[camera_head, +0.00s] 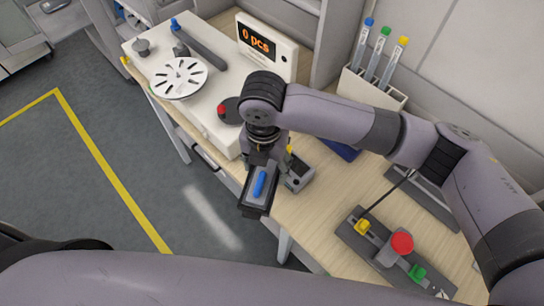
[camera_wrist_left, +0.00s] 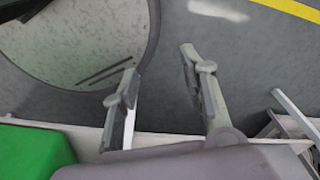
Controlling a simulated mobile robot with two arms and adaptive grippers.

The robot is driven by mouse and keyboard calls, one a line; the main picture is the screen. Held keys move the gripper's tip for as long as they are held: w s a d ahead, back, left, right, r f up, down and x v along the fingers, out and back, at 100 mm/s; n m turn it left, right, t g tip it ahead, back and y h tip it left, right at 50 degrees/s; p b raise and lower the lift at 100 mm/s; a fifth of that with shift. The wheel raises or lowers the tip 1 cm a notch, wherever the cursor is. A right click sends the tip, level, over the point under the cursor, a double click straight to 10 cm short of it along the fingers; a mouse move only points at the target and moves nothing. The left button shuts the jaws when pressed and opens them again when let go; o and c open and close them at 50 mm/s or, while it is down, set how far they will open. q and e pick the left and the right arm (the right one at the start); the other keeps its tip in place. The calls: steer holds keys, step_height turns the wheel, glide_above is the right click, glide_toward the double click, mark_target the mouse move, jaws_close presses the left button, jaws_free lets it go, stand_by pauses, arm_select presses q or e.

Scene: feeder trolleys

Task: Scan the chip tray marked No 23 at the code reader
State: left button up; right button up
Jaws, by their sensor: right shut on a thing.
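My right gripper (camera_head: 262,165) is shut on a dark, flat tray-like piece (camera_head: 249,207) with a blue bar on top, at the front edge of the bench. No number on it is readable, so I cannot tell whether it is tray No 23. A small grey device (camera_head: 300,177) with a yellow part stands right beside the gripper and is partly hidden by it. I cannot tell if this is the code reader. In the left wrist view my left gripper (camera_wrist_left: 162,95) is open, its fingers apart with nothing between them.
A counting machine with a white slotted disc (camera_head: 179,78) and a "0 pcs" display (camera_head: 266,45) stands at the back left. A holder with capped tubes (camera_head: 372,88) stands behind my right arm. A green thing (camera_wrist_left: 35,150) shows in the left wrist view.

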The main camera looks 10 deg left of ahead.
steer(key=shift+w+d+f+b, duration=0.35)
steer(key=shift+w+b, duration=0.05)
steer(key=shift+b, duration=0.15)
arm_select(q)
step_height(320, 180, down, 8)
steer(key=b, duration=0.7)
steer(key=shift+s+a+f, duration=0.2)
steer(key=shift+s+f, duration=0.05)
steer(key=shift+s, duration=0.05)
arm_select(e)
steer(key=w+d+f, duration=0.3)
steer(key=w+d, duration=0.3)
steer(key=w, duration=0.2)
steer(key=shift+w, duration=0.25)
steer(key=shift+d+f, duration=0.1)
steer(key=s+a+r+p, duration=0.1)
steer(key=s+p, duration=0.1)
steer(key=s+a+r+p, duration=0.1)
steer(key=s+a+p, duration=0.1)
steer(key=s+a+r+p, duration=0.1)
steer(key=s+r+p, duration=0.1)
steer(key=shift+s+a, duration=0.1)
steer(key=shift+a, duration=0.15)
steer(key=shift+s+a+r+p, duration=0.1)
steer(key=shift+s+p, duration=0.05)
steer(key=shift+p, duration=0.15)
arm_select(q)
step_height(320, 180, up, 7)
steer(key=shift+f, duration=0.2)
